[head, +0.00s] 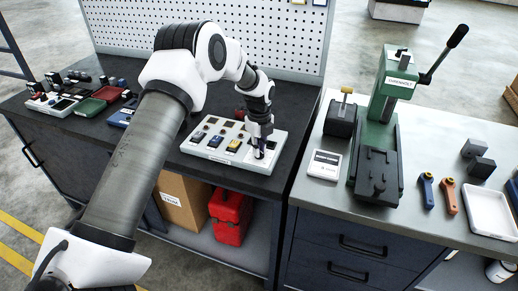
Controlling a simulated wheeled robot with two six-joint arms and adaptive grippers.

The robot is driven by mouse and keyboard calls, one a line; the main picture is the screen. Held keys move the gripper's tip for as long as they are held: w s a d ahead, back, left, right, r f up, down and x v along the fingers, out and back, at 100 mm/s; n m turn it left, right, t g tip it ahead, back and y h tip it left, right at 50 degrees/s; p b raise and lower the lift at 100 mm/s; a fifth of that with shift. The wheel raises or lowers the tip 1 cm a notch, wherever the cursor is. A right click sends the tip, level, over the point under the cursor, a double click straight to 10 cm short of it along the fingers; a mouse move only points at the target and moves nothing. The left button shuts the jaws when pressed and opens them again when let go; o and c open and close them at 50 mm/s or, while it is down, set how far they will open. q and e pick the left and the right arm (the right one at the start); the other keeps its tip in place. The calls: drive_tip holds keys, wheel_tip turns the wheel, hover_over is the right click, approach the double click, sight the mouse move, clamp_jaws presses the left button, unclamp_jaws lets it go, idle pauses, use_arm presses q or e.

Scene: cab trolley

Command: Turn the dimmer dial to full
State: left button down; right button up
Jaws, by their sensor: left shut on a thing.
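A light grey control panel (221,153) lies on the dark bench top, with several small dark, blue and yellow controls on it. My left arm comes in from the left and reaches over the panel. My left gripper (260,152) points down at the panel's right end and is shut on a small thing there. The gripper covers that thing, so the dimmer dial itself and its setting cannot be made out. My right gripper is not in view.
Red and green trays (108,93) with small parts stand on the bench at left. A white pegboard (275,35) rises behind. A green press (393,90) stands on the grey bench at right, near a white card (324,164). A red container (230,215) sits below.

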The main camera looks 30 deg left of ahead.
use_arm(q)
drive_tip(key=shift+s+d+f+m, duration=0.1)
drive_tip(key=shift+f+m, duration=0.05)
drive_tip(key=shift+m, duration=0.45)
drive_tip(key=shift+s+f+m, duration=0.1)
drive_tip(key=shift+m, duration=0.5)
drive_tip(key=c, duration=1.2)
unclamp_jaws()
drive_tip(key=shift+w, duration=0.1)
drive_tip(key=shift+r, duration=0.1)
drive_tip(key=shift+r, duration=0.15)
drive_tip(key=shift+w+r, duration=0.1)
drive_tip(key=shift+r, duration=0.25)
wheel_tip(320, 180, up, 11)
